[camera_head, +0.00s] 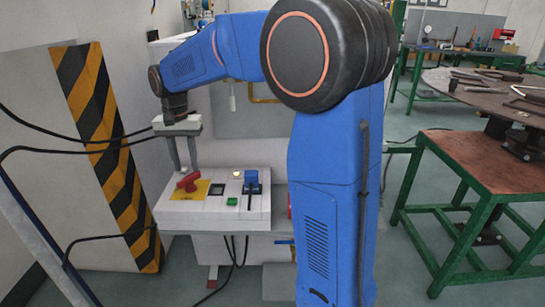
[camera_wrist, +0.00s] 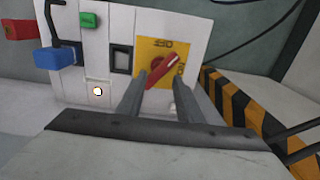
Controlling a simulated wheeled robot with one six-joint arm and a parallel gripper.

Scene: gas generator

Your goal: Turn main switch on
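The main switch is a red rotary handle (camera_head: 188,181) on a yellow plate (camera_head: 201,192), at the left of the white control panel. In the wrist view the red handle (camera_wrist: 164,69) lies diagonally on the yellow plate (camera_wrist: 147,46), its white-marked end toward the upper right. Dark lettering is by that end and above it; I cannot tell which setting it marks. My gripper (camera_head: 186,168) is above the panel pointing down, fingertips close to the handle. In the wrist view my gripper (camera_wrist: 161,78) is open, a finger on each side of the handle; contact is unclear.
The panel (camera_head: 218,212) also carries a black rocker (camera_head: 217,190), a green button (camera_head: 232,201), a blue handle (camera_head: 251,180) and a glowing lamp (camera_head: 238,174). A striped post (camera_head: 107,150) with black cables stands at left. A green-framed table (camera_head: 455,170) stands at right.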

